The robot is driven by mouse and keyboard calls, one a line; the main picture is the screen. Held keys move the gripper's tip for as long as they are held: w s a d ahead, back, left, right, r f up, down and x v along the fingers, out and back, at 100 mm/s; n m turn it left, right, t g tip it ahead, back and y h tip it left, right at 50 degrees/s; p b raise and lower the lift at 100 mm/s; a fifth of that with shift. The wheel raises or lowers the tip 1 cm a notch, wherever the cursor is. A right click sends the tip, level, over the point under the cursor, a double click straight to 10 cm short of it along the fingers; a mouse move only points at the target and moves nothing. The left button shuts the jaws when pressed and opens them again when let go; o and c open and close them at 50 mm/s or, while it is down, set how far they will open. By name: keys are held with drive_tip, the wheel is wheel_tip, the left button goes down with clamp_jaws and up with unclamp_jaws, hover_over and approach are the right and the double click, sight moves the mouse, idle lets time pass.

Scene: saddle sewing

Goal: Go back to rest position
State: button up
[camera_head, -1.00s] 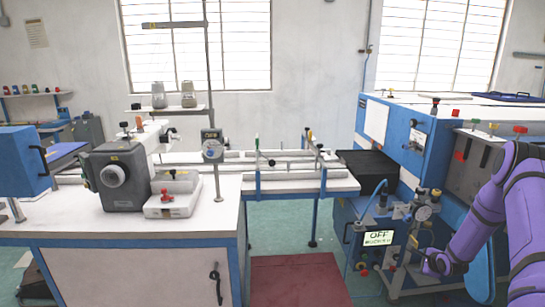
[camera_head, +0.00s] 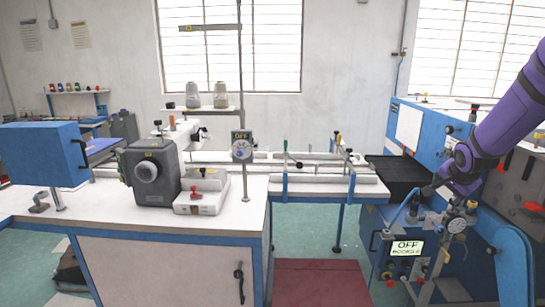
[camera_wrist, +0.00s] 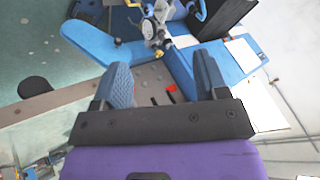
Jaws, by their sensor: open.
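My gripper (camera_head: 427,188) is at the end of my purple arm at the right of the head view. It is above the front of the blue machine (camera_head: 432,140), near the gauge and fittings. In the wrist view my gripper (camera_wrist: 163,72) shows two blue ribbed fingers spread apart with nothing between them. In the head view the fingertips are small and dark against the machine. My arm hides part of the machine's front panel.
A grey sewing machine (camera_head: 155,175) stands on the white table (camera_head: 110,215) at left. A blue arm-like panel (camera_wrist: 100,40) lies beyond the fingers.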

drive_tip(key=s+a+r+n, duration=0.3)
drive_tip(key=s+a+r, duration=0.5)
drive_tip(key=r, duration=0.1)
drive_tip(key=s+a+r+n+y, duration=0.1)
drive_tip(key=s+a+r+n, duration=0.1)
drive_tip(key=s, duration=0.7)
drive_tip(key=s+a+r+n+g, duration=0.1)
drive_tip(key=s+a+n, duration=0.3)
drive_tip(key=s, duration=0.5)
drive_tip(key=s+a+r+n+y, duration=0.1)
drive_tip(key=s+a+r+n, duration=0.2)
drive_tip(key=s+a, duration=0.3)
drive_tip(key=s, duration=0.4)
drive_tip(key=shift+a+n+g+y, duration=0.3)
drive_tip(key=shift+a+n+g, duration=0.1)
drive_tip(key=shift+w+r, duration=0.1)
